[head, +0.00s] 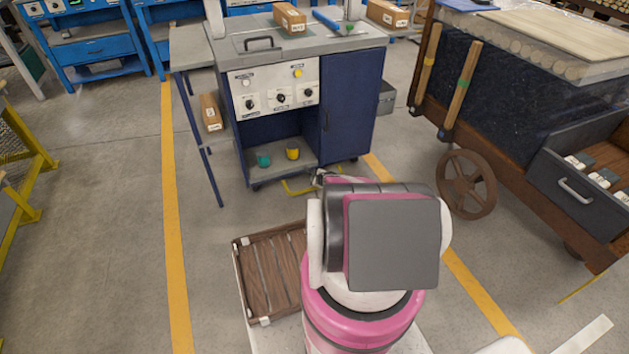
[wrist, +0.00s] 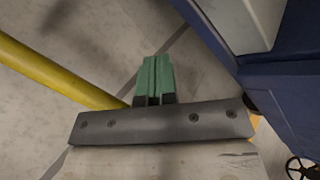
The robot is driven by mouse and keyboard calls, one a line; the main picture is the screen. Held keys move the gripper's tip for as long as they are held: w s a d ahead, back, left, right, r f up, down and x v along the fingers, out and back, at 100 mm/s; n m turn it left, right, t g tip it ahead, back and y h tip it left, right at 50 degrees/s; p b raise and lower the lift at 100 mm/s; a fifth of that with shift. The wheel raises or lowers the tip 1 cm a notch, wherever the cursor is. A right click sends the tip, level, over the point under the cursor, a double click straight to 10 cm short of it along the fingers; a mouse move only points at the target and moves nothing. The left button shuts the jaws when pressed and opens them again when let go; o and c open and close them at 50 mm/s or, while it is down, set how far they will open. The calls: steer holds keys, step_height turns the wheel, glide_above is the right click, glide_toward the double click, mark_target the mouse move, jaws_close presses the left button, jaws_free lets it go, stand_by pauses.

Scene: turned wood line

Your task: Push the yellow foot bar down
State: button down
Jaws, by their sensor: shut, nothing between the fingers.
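The yellow foot bar (head: 297,191) is low at the front of the blue cabinet in the head view, partly hidden by my arm. In the wrist view the yellow bar (wrist: 60,73) runs from the left edge down to behind the dark plate of my gripper. My gripper (wrist: 153,62) has its green fingers together and empty, just right of the bar, with floor beyond them. I cannot tell whether any part of it touches the bar. In the head view my arm hides most of the gripper.
The blue cabinet (head: 348,115) has a control panel (head: 264,91) and an open shelf with a green and a yellow item. A cart with a spoked wheel (head: 466,184) stands right. Floor (head: 110,230) further left is clear.

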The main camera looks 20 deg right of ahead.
steer(key=shift+w+f, duration=0.1)
steer(key=shift+f, duration=0.8)
stand_by(0.9)
steer(key=shift+r, duration=0.15)
stand_by(0.5)
steer(key=shift+s+r, duration=0.15)
steer(key=shift+r, duration=0.85)
steer(key=shift+s+r, duration=0.15)
steer(key=shift+r, duration=0.85)
steer(key=shift+r, duration=0.1)
steer(key=shift+s+r, duration=0.2)
steer(key=shift+r, duration=1)
steer(key=shift+s+r, duration=0.15)
steer(key=shift+r, duration=1)
